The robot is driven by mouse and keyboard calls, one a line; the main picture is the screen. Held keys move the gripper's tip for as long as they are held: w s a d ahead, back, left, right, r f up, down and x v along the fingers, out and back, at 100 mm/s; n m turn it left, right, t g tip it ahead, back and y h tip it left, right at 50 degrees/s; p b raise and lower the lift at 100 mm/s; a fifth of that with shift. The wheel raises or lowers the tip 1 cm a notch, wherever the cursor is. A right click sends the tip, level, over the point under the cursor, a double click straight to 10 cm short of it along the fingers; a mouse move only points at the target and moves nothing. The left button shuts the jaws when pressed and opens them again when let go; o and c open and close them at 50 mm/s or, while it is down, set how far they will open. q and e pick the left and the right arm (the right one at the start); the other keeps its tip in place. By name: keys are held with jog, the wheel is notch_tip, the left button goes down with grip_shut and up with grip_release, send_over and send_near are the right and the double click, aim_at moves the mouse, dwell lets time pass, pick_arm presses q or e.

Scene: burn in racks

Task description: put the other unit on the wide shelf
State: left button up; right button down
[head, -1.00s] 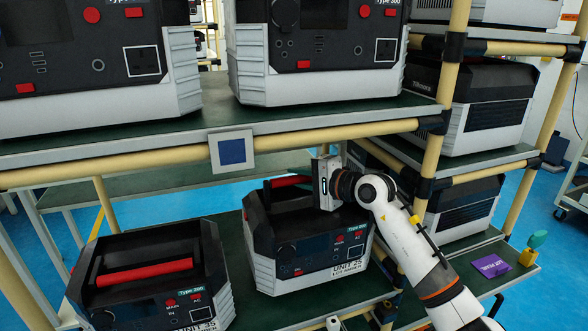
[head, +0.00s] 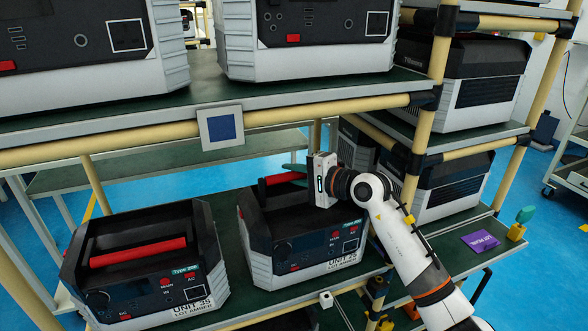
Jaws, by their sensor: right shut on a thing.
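A black and grey unit with a red handle (head: 302,243) is at the right of the lower green shelf (head: 240,304). My right gripper (head: 312,188) is shut on its handle, hiding part of it. The unit is upright, low over the shelf; whether its base touches cannot be told. A second unit, marked UNIT 35 (head: 150,265), stands left of it on the same shelf, red handle up. A narrow gap separates the two. My left gripper is not in view.
A rack at right holds more units (head: 482,85). A purple card (head: 481,242) and yellow posts (head: 424,125) are nearby.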

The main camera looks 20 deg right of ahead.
jog(key=shift+r, duration=0.5)
jog(key=c, duration=1.5)
grip_release()
jog(key=shift+f, duration=0.45)
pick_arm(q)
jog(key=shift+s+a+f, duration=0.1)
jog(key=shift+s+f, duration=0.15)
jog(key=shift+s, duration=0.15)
pick_arm(e)
jog(key=shift+o, duration=1)
jog(key=shift+s, duration=0.1)
jog(key=v, duration=0.6)
jog(key=shift+s+d, duration=0.2)
jog(key=shift+s, duration=0.1)
jog(key=v, duration=0.4)
jog(key=shift+s+b, duration=0.1)
jog(key=shift+b, duration=0.2)
jog(key=shift+s+d+r, duration=0.15)
jog(key=shift+s+d, duration=0.05)
jog(key=shift+s, duration=0.1)
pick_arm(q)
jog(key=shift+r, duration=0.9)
pick_arm(e)
jog(key=shift+s+r, duration=0.1)
jog(key=shift+s, duration=0.05)
